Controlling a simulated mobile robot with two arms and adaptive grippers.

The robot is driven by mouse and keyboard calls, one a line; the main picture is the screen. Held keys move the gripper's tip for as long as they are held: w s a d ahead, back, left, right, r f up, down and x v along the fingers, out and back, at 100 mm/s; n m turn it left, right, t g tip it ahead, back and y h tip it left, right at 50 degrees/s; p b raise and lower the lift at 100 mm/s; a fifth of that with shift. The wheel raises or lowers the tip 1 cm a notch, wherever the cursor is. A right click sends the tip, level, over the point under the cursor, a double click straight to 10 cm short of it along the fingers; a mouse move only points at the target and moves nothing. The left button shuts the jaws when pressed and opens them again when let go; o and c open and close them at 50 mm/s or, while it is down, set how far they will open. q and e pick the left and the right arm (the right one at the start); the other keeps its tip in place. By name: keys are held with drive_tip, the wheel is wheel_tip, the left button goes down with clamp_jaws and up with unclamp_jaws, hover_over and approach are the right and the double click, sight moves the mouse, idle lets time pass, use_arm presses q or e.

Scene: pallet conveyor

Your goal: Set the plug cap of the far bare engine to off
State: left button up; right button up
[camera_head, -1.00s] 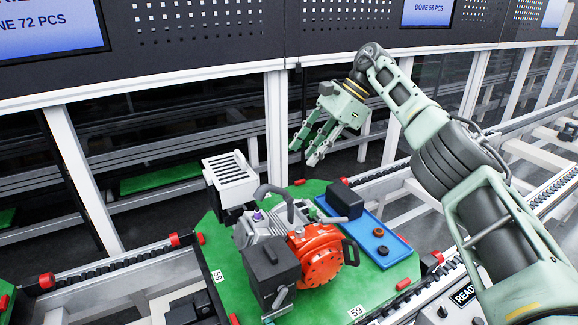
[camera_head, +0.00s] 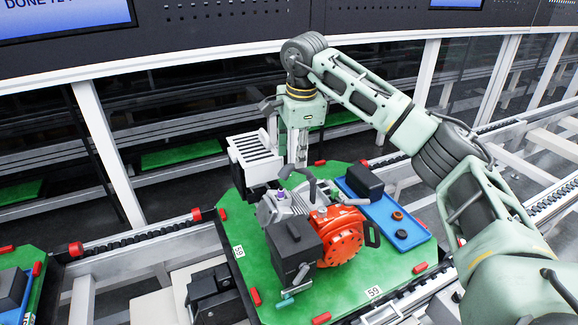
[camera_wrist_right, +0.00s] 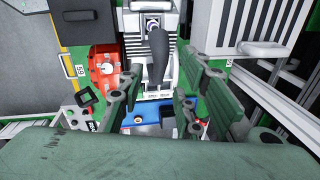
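The engine (camera_head: 337,237), with an orange-red round housing and grey finned block, sits on a green pallet marked 59. A dark grey curved plug cap (camera_head: 301,180) rises from its top, beside a small purple-tipped plug (camera_head: 281,196). In the right wrist view the cap (camera_wrist_right: 157,58) points toward my fingers, with the plug (camera_wrist_right: 152,23) beyond it. My right gripper (camera_head: 296,158) points down behind the engine, near the cap. In the right wrist view its fingers (camera_wrist_right: 160,88) are spread apart, with nothing held between them. My left gripper is not in view.
A white slotted muffler box (camera_head: 255,148) stands close to my right gripper. A blue tray (camera_head: 408,228) with a black box (camera_head: 362,181) and small round parts lies right of the engine. Another green pallet (camera_head: 40,262) shows at the left edge. Conveyor rails and posts surround the pallet.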

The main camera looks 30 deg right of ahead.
drive_tip(key=f, duration=0.2)
drive_tip(key=f+p, duration=0.1)
drive_tip(key=f, duration=0.1)
drive_tip(key=shift+w+d, duration=0.1)
drive_tip(key=shift+w, duration=0.2)
drive_tip(key=shift+w+f, duration=0.15)
drive_tip(key=shift+f, duration=0.7)
drive_tip(key=shift+c, duration=0.5)
drive_tip(key=shift+r, duration=0.1)
clamp_jaws()
